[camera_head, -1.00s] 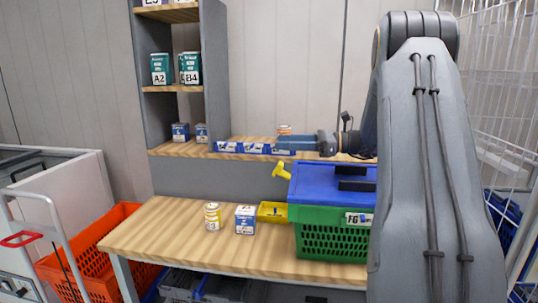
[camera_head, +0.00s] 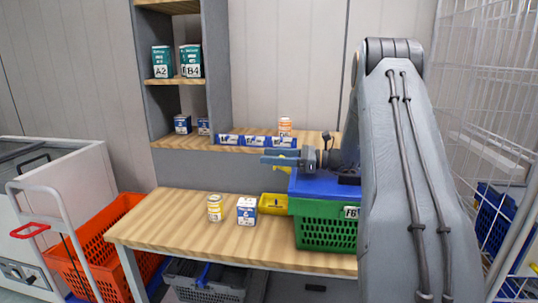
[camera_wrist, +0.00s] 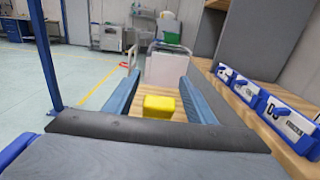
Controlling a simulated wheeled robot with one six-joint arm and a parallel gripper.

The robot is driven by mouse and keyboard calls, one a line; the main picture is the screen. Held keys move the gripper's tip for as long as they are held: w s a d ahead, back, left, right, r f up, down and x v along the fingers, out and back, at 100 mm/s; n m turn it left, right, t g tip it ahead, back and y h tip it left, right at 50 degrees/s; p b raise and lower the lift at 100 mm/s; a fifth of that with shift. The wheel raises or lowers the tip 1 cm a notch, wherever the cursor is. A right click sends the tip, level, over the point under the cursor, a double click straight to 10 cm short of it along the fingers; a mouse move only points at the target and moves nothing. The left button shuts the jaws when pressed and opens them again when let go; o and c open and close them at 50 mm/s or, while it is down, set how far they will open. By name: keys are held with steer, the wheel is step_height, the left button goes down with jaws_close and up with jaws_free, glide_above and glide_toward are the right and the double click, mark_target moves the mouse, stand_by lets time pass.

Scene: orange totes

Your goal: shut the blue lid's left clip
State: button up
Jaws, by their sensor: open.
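The blue lid (camera_head: 325,185) lies on a green crate (camera_head: 325,232) at the right of the workbench. Its left clip (camera_head: 289,169) is yellow and shows only in part in the head view, below my gripper's blue fingers. A second earlier, it stood up and out from the lid's left edge. My gripper (camera_head: 268,157) is open above the lid's left edge, its fingers pointing left.
A yellow bin (camera_head: 272,203) stands left of the crate.

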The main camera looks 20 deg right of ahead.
steer(key=shift+w+a, duration=0.25)
steer(key=shift+a, duration=0.2)
steer(key=c, duration=1)
steer(key=shift+c, duration=0.2)
